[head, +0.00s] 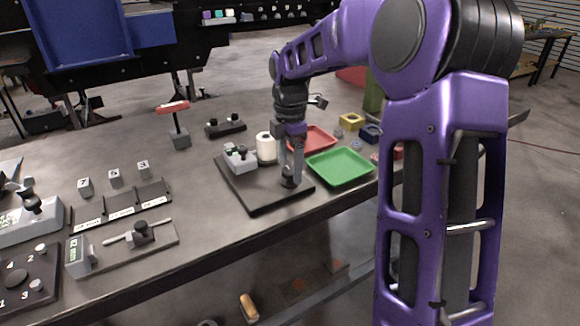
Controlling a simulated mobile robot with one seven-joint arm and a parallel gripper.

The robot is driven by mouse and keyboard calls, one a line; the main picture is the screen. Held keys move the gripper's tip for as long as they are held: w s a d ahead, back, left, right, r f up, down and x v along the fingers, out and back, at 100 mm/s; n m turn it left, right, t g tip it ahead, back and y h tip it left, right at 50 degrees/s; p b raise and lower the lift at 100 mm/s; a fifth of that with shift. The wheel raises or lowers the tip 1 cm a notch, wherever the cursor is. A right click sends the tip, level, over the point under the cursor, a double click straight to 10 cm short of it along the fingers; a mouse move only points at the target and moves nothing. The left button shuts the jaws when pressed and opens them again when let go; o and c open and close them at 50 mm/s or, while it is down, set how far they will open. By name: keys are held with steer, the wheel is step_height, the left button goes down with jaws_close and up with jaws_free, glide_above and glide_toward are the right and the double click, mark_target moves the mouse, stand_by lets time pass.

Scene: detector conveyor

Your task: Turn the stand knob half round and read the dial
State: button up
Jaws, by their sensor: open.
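The stand is a dark flat plate (262,203) near the table's front edge. A dark round knob (289,182) sits near its right end. My gripper (290,176) points down over this knob, with its two fingers apart on either side of it; I cannot tell whether they touch it. A white cylinder (266,148) and a grey block with a dark top piece (240,158) stand at the back of the plate. No dial face is readable on the stand from here.
A green tray (342,167) and a red tray (313,139) lie right of the stand. A red-topped post (179,125) stands behind left. Numbered blocks (115,178) and a lever fixture (140,235) are at left. The table between the lever fixture and stand is clear.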

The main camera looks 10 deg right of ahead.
steer(key=shift+f, duration=0.1)
jaws_close()
stand_by(0.4)
